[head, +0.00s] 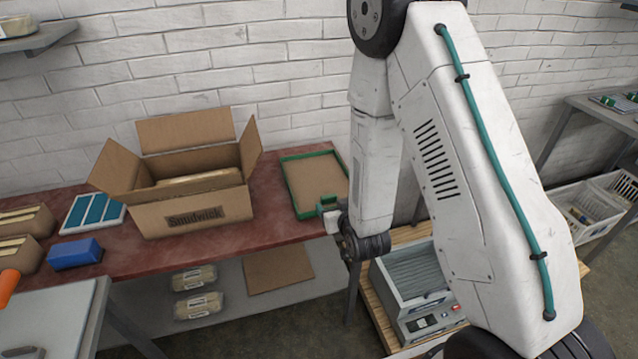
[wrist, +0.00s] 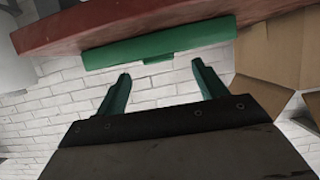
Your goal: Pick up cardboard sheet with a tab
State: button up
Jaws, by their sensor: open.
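A brown cardboard sheet (head: 312,182) lies flat in a shallow green-edged tray (head: 284,192) on the red bench, against the wall. I cannot make out its tab. My gripper (head: 327,204) is at the tray's front right corner in the head view, small and partly hidden by my arm. In the wrist view my gripper (wrist: 161,76) has its two green fingers apart with nothing between them. The tray's green side (wrist: 158,46) shows beyond the fingertips, with a small green piece standing out from its edge. The sheet itself does not show there.
An open cardboard box (head: 165,219) stands left of the tray; its flaps (wrist: 268,52) show in the wrist view. Another brown sheet (head: 278,270) and wrapped packs (head: 195,279) are on the lower shelf. A grey machine (head: 412,282) stands right of the bench.

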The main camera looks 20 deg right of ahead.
aim_at(330, 197)
jog(key=x, duration=0.6)
jog(key=shift+w+d+r, duration=0.1)
jog(key=shift+w+d, duration=0.05)
jog(key=c, duration=1.1)
